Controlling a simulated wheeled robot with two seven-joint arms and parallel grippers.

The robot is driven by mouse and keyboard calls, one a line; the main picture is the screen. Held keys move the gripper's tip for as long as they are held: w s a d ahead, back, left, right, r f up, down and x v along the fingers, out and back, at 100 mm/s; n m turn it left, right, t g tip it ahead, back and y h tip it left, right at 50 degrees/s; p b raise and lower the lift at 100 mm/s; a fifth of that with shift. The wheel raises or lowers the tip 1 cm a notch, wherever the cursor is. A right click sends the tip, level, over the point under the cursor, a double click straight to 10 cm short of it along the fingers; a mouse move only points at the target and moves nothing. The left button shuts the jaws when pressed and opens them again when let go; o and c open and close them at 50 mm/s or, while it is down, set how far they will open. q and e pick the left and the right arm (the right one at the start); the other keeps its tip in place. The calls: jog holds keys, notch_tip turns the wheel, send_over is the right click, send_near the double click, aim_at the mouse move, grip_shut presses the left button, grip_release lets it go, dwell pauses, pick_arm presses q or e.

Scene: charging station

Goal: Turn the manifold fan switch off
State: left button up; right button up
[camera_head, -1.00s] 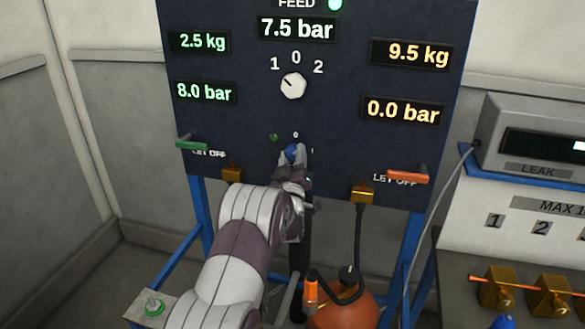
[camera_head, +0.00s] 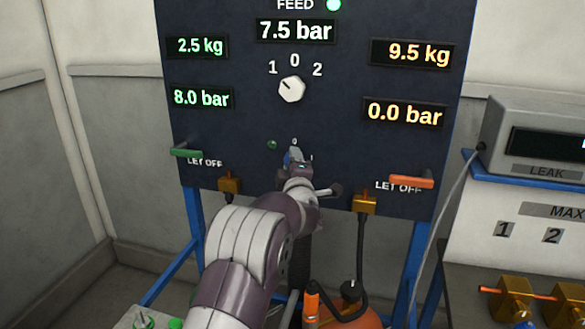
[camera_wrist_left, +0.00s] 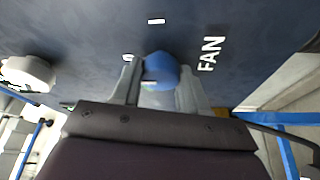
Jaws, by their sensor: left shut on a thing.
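The fan switch is a blue knob (camera_wrist_left: 160,68) low on the dark panel, with the label FAN (camera_wrist_left: 210,53) beside it in the left wrist view. In the head view only a bit of the blue knob (camera_head: 288,158) shows, as my gripper covers most of it. My left gripper (camera_wrist_left: 160,78) is shut on the knob, one finger on each side. In the head view the left gripper (camera_head: 298,160) reaches up to the panel. A small green lamp (camera_head: 272,144) is left of the knob. My right gripper is in neither current view.
A white selector knob (camera_head: 291,89) marked 1, 0, 2 sits above. A green lever (camera_head: 186,153) is at left and an orange lever (camera_head: 411,181) at right. Brass fittings (camera_head: 229,183) hang under the panel. A leak meter (camera_head: 530,138) stands at the right.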

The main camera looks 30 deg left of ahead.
pick_arm(q)
jog(key=shift+f, duration=0.1)
dwell(0.3)
jog(key=o, duration=1.1)
jog(key=shift+c, duration=0.2)
jog(key=shift+s, duration=0.1)
jog(key=b+v, duration=0.2)
jog(key=v, duration=1)
jog(key=shift+s+d+n, duration=0.2)
jog(key=shift+n, duration=0.1)
